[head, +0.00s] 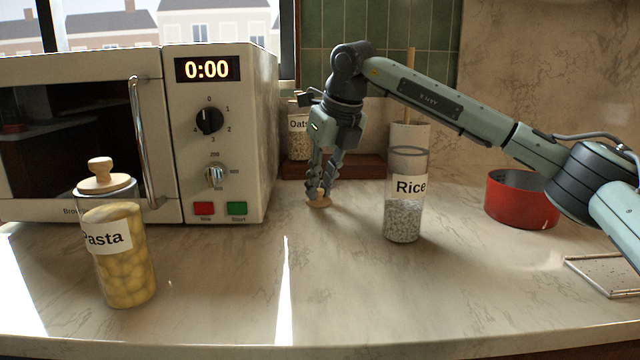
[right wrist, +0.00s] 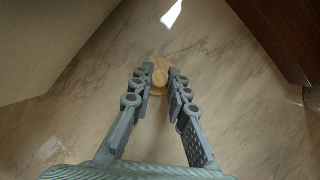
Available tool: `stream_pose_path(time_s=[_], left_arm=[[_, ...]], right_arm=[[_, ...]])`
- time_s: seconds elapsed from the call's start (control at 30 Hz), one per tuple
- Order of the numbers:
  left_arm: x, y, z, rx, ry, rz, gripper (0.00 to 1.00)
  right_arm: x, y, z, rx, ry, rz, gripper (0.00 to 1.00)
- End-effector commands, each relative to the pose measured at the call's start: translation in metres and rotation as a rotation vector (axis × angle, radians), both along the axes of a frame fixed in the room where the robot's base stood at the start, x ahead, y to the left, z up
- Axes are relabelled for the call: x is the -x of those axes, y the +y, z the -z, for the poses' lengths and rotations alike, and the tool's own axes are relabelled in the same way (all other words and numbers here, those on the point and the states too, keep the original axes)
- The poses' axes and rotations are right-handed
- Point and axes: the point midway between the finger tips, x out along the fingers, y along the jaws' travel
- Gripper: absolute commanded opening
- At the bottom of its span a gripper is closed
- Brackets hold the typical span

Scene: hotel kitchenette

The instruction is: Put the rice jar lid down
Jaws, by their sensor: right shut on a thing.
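The rice jar lid (head: 319,203) is a round wooden disc with a knob. It is at the counter surface between the microwave and the rice jar, and whether it touches the counter is hard to tell. My right gripper (head: 320,185) points down over it and is shut on its knob. In the right wrist view the lid (right wrist: 161,65) shows between the fingertips (right wrist: 161,80). The rice jar (head: 404,205) stands upright and open to the right of the gripper, labelled Rice and partly filled with white grains. My left gripper is not in view.
The microwave (head: 222,100) stands close on the left. A lidded pasta jar (head: 125,260) is at the front left. An oats jar (head: 299,145) and a paper towel roll (head: 410,134) stand behind. A red pot (head: 520,205) is at right. The front middle counter is clear.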

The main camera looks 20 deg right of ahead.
Motion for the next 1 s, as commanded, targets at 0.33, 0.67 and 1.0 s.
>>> stream_pose_path(time_s=[0.33,0.67,1.0], left_arm=[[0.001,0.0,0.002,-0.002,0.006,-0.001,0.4],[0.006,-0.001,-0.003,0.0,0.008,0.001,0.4],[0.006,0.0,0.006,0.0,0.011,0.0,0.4]], right_arm=[[0.0,0.0,0.003,-0.001,-0.001,0.0,0.03],[0.0,0.0,0.002,-0.001,0.0,0.0,0.36],[0.005,-0.001,-0.015,-0.001,-0.003,0.0,0.36]])
